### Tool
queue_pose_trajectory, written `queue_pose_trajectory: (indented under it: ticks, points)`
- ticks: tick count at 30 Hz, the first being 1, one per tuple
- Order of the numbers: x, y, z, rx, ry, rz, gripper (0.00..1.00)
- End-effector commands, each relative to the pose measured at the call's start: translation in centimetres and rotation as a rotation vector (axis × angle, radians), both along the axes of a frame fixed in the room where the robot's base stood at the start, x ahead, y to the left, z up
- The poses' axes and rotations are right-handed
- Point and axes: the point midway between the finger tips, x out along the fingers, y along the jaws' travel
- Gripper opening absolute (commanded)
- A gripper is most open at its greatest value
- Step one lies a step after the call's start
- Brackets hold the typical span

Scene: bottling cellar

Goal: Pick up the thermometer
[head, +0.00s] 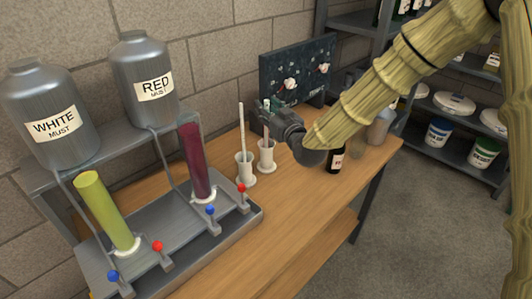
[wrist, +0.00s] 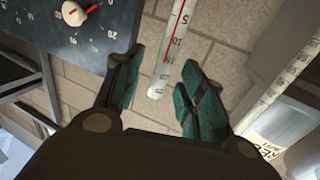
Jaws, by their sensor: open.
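The thermometer (head: 267,130) is a thin pale rod standing in a white cup-like holder (head: 266,163) on the wooden bench. In the wrist view the thermometer (wrist: 174,45) shows a red line and printed numbers, and its rounded end lies between my fingers. My gripper (head: 268,105) is at the rod's upper part, and in the wrist view my gripper (wrist: 161,68) is open with a finger on each side.
A similar pale rod (head: 241,132) stands in another white holder (head: 245,176) just left. The must-tank stand (head: 150,235) fills the left of the bench. A dark panel with dials (head: 292,66) is behind my gripper. A dark bottle (head: 337,160) stands right, below my arm.

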Motion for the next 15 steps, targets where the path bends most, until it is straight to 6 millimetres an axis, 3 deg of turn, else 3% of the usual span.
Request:
queue_pose_trajectory:
  ticks: [4, 12, 15]
  points:
    - [1.03, 0.46, -0.02, 0.0, 0.0, -0.001, 0.4]
    - [1.19, 0.55, -0.08, 0.0, 0.0, -0.001, 0.4]
    - [1.18, 0.55, -0.08, 0.0, 0.0, -0.001, 0.22]
